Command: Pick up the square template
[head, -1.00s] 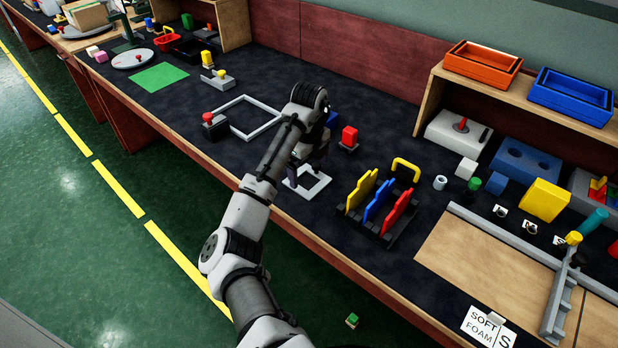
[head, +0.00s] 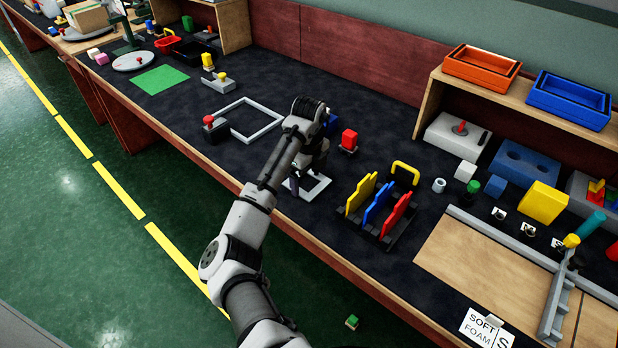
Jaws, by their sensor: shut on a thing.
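A small white square template (head: 317,190) with an open middle lies on the dark bench top near its front edge. My gripper (head: 299,180) is down at the template's far left side, pointing downward, and is shut on it. My wrist and fingers hide part of the template's far side. It seems to lie flat at bench level; I cannot tell whether there is a gap under it.
A larger white square frame (head: 268,133) lies to the left, with a red-knobbed dark block (head: 215,132) at its side. A red block (head: 349,140) stands just right of my wrist. A rack of yellow, blue and red plates (head: 378,207) stands close on the right.

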